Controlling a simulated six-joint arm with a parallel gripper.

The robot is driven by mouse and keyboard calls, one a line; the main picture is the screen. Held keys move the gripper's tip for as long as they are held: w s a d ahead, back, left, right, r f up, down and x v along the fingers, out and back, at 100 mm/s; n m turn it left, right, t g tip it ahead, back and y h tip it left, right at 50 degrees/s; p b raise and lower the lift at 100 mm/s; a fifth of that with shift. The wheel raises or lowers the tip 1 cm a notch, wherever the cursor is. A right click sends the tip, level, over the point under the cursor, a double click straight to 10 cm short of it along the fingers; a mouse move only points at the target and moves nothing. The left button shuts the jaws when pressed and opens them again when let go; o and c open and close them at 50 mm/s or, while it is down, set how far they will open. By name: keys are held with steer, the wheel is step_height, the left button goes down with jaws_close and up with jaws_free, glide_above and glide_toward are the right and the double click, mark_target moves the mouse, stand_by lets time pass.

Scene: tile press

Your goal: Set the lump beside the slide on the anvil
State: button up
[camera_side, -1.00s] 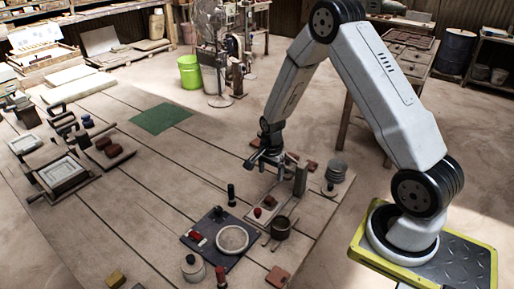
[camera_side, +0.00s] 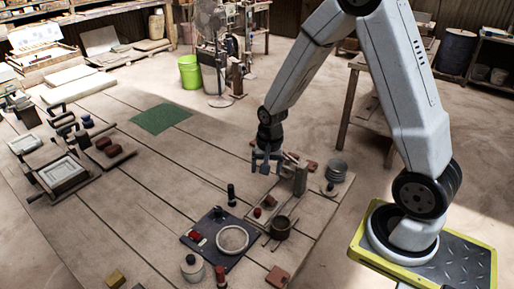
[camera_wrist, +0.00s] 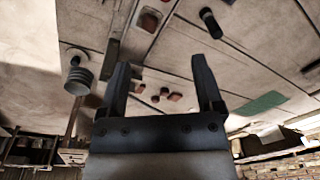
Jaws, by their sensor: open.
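A small dark red lump (camera_side: 269,201) lies on a low board (camera_side: 281,207) right of the table's middle. A second reddish piece (camera_side: 257,212) lies at its near end. Which part is the slide and which the anvil is hard to tell at this size. A pale upright post (camera_side: 300,179) stands at the board's far end. My gripper (camera_side: 265,169) is open above the table, just behind and left of the board, apart from the lump. In the wrist view my gripper (camera_wrist: 162,62) shows nothing between its two dark fingers; a reddish piece on the board (camera_wrist: 150,19) shows at the top.
A black cylinder (camera_side: 231,195) stands left of the board and a dark pot (camera_side: 281,227) in front of it. Stacked grey discs (camera_side: 337,171) stand to the right. A dark plate (camera_side: 211,257) with a round dish lies nearer.

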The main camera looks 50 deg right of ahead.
steer(key=s+a+r+n+t, duration=0.1)
steer(key=s+a+r+n, duration=0.6)
steer(key=n, duration=0.4)
steer(key=shift+s+a+t, duration=0.3)
steer(key=shift+s+a, duration=0.1)
steer(key=shift+s, duration=0.35)
steer(key=shift+c, duration=0.2)
